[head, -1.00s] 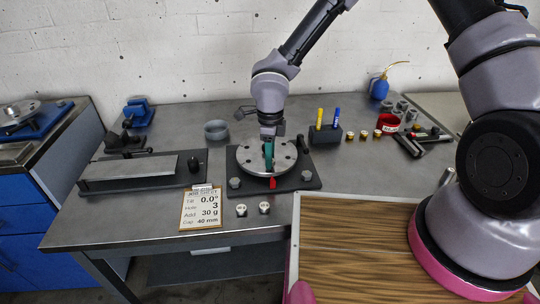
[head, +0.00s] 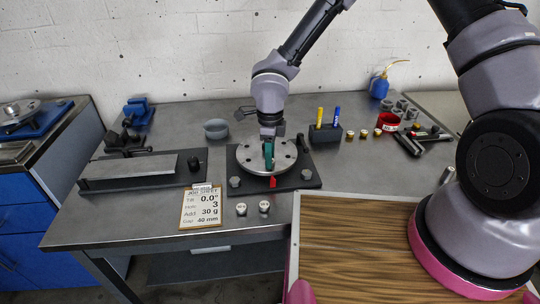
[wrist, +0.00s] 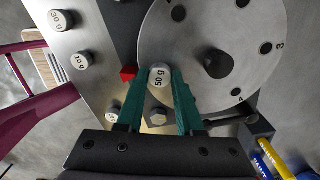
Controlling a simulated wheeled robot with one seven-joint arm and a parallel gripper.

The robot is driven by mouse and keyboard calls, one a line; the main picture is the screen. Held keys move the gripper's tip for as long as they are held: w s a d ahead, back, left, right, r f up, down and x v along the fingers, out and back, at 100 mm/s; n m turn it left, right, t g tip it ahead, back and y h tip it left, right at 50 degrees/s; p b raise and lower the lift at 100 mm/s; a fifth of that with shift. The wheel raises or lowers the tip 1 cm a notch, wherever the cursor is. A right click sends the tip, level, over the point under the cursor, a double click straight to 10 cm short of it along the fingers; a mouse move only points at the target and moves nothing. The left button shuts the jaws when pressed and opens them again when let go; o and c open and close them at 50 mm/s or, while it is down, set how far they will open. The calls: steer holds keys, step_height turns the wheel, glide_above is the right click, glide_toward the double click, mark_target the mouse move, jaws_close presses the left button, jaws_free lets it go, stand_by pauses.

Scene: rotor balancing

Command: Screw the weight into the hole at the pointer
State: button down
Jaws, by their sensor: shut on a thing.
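My gripper (wrist: 174,98) has its teal fingers shut on a small silver weight (wrist: 159,74) whose top appears to read 50 g. The weight is upright at the rim of the round rotor disc (wrist: 195,35), beside the red pointer (wrist: 128,73). The hole under it is hidden, and I cannot tell how deep the weight sits. In the head view my gripper (head: 268,160) points down at the disc's front edge (head: 250,160), just behind the red pointer (head: 273,181). Numbered open holes show on the disc, including 3 (wrist: 265,48) and 4 (wrist: 236,96).
A card (head: 201,208) reads tilt 0.0°, hole 3, add 30 g. A pen holder (head: 325,135), brass weights (head: 363,135) and a red cup (head: 388,122) stand right. A grey block (head: 130,167) lies left.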

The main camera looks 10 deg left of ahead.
steer(key=shift+f, duration=0.1)
steer(key=m, duration=1.8)
steer(key=shift+f, duration=0.1)
steer(key=shift+m, duration=0.3)
steer(key=shift+m, duration=0.4)
steer(key=m, duration=1.7)
steer(key=shift+f, duration=0.1)
